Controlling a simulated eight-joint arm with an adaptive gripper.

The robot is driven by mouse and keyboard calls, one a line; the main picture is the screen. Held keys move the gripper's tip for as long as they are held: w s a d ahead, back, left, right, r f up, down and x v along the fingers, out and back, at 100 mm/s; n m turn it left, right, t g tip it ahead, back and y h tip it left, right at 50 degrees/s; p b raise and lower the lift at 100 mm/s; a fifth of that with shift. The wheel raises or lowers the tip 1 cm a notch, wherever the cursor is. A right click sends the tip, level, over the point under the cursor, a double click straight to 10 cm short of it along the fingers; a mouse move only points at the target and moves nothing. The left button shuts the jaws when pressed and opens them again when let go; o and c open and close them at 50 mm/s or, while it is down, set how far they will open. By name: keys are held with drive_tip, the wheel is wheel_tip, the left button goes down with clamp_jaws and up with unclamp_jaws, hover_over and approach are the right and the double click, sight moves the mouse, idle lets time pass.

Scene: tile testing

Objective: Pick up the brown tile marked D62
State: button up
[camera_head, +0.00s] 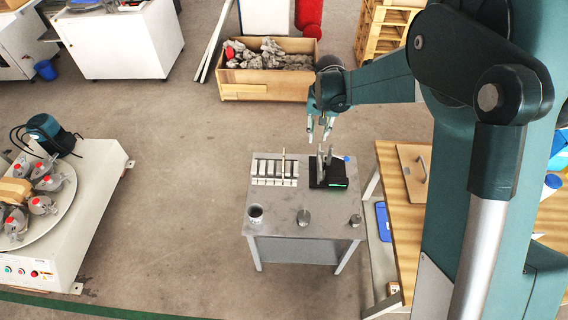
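No marking D62 can be read in the camera_head view, so I cannot tell which piece is the brown tile. A thin beige upright piece (283,163) stands at the striped white-and-grey holder (273,182) on the small grey table (260,231). A black device (328,181) with a green light sits to the right of the holder, with grey upright parts on it. My gripper (319,137) points down above the back of the device. Its fingers are apart, with nothing visible between them.
A dark cup (255,213) and two small grey objects (303,217) (355,220) stand along the table's front. A wooden bench (400,216) with a brown board (414,176) is at right. A wooden crate of grey lumps (265,76) stands behind.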

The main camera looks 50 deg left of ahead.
drive_tip(key=shift+n+g+h, duration=0.3)
drive_tip(key=shift+n+h, duration=0.1)
drive_tip(key=shift+n, duration=0.2)
drive_tip(key=s+a+f, duration=0.2)
drive_tip(key=a+f, duration=0.1)
drive_tip(key=f, duration=0.1)
drive_tip(key=s+a+f, duration=0.3)
drive_tip(key=a, duration=0.1)
drive_tip(key=s+a+f, duration=0.3)
drive_tip(key=f, duration=0.1)
drive_tip(key=shift+s+a+f, duration=0.25)
drive_tip(key=shift+a+f, duration=0.05)
drive_tip(key=shift+f, duration=0.05)
drive_tip(key=shift+f, duration=1.3)
drive_tip(key=shift+d+f+b, duration=0.1)
drive_tip(key=shift+f+b, duration=0.5)
drive_tip(key=shift+f, duration=2)
clamp_jaws()
